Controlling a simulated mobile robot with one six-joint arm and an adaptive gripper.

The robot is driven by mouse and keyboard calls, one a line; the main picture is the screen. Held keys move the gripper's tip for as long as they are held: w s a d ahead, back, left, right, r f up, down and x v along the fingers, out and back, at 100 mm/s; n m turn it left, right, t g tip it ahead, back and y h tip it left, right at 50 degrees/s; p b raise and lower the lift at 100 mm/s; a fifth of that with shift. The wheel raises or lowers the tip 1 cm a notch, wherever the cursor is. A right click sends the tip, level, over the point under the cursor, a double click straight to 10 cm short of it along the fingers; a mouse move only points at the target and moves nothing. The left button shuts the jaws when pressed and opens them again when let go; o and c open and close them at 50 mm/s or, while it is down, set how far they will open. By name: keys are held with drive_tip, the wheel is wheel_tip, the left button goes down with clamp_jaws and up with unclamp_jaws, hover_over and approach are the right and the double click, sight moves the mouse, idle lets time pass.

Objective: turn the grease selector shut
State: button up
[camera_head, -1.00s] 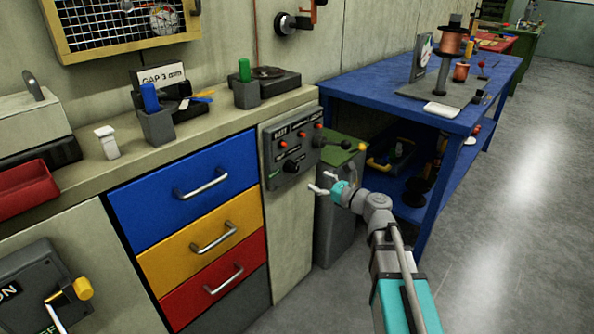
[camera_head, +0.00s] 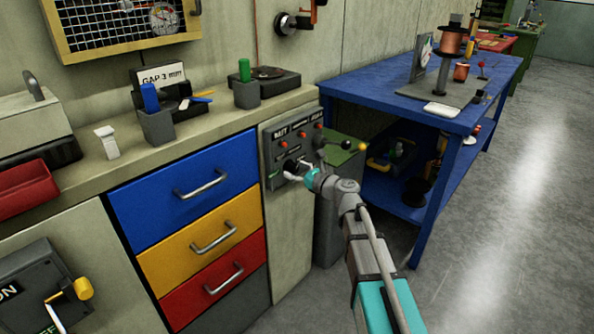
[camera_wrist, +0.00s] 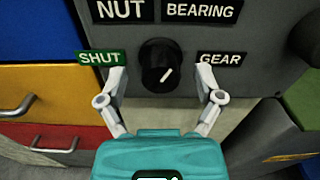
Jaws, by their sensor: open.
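The grease selector, a round black knob (camera_wrist: 158,66), is on the grey panel (camera_head: 275,148). Its white mark slants toward the upper right, and I cannot tell exactly which label it points at. A green SHUT label (camera_wrist: 101,57) is left of the knob and a black GEAR label (camera_wrist: 220,59) is right. NUT (camera_wrist: 121,9) and BEARING (camera_wrist: 202,10) labels are above. My gripper (camera_wrist: 160,78) is open, with one finger on each side of the knob and a gap to it on both sides. In the head view my gripper (camera_head: 297,170) is at the panel and partly hides the knob.
A lever with a yellow ball end (camera_head: 359,145) sticks out right of the panel, above a green-topped grey bin (camera_head: 333,160). Blue, yellow and red drawers (camera_head: 185,190) are left of the panel. A blue bench (camera_head: 390,85) stands to the right, with open floor before it.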

drive_tip(key=c, duration=1)
drive_tip(key=shift+d, duration=0.25)
drive_tip(key=shift+c, duration=0.9)
drive_tip(key=shift+a, duration=0.25)
